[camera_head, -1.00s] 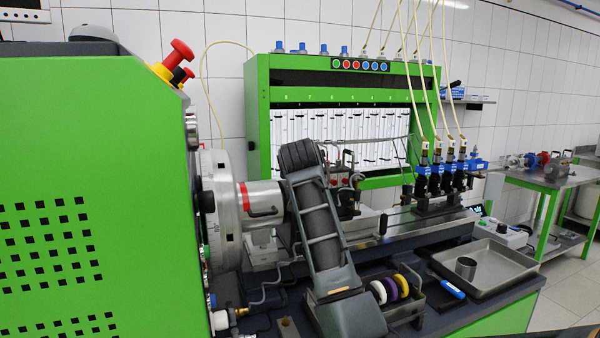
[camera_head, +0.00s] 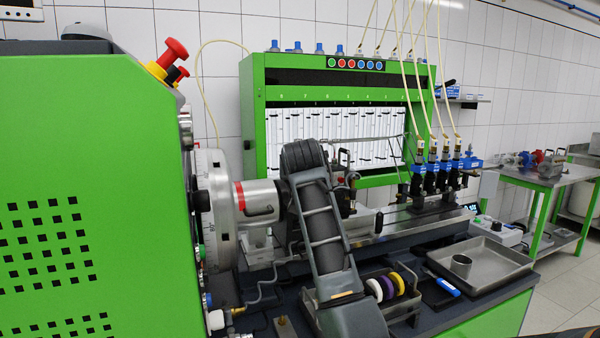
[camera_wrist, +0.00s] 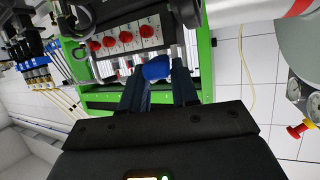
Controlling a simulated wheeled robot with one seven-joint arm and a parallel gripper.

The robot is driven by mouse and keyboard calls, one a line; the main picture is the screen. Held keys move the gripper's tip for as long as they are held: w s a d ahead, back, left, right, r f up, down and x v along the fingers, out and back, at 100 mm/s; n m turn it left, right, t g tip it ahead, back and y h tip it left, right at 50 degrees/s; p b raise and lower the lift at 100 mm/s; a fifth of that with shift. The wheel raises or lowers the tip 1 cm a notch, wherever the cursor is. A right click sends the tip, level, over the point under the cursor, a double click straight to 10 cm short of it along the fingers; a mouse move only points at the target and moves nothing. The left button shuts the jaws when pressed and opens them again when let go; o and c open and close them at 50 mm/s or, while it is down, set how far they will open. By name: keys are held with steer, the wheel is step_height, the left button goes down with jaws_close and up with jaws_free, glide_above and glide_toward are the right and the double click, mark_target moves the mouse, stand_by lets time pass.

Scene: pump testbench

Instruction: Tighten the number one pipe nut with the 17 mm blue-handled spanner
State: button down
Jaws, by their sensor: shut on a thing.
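In the wrist view my gripper (camera_wrist: 160,88) is shut on a blue handle (camera_wrist: 157,68), seen nearly end-on between the fingers. This looks like the blue-handled spanner; its jaw end is hidden or too small to make out.
The large green machine housing (camera_head: 85,200) and the round drive flange (camera_head: 222,215) stand left of my arm. Injectors with hoses (camera_head: 435,180) stand on the bench to the right. A metal tray (camera_head: 490,265), a blue-handled tool (camera_head: 447,287) and coloured tape rolls (camera_head: 388,287) lie at front right.

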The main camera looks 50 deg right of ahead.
steer(key=shift+s+a, duration=0.7)
steer(key=shift+a, duration=0.2)
steer(key=shift+s+a, duration=0.7)
steer(key=shift+a, duration=0.15)
steer(key=shift+r, duration=0.15)
steer(key=r, duration=0.1)
steer(key=s+a+r, duration=0.1)
steer(key=r, duration=0.1)
steer(key=s+a+r, duration=0.1)
steer(key=r, duration=0.1)
steer(key=shift+a, duration=0.15)
steer(key=shift+f, duration=0.1)
stand_by(0.5)
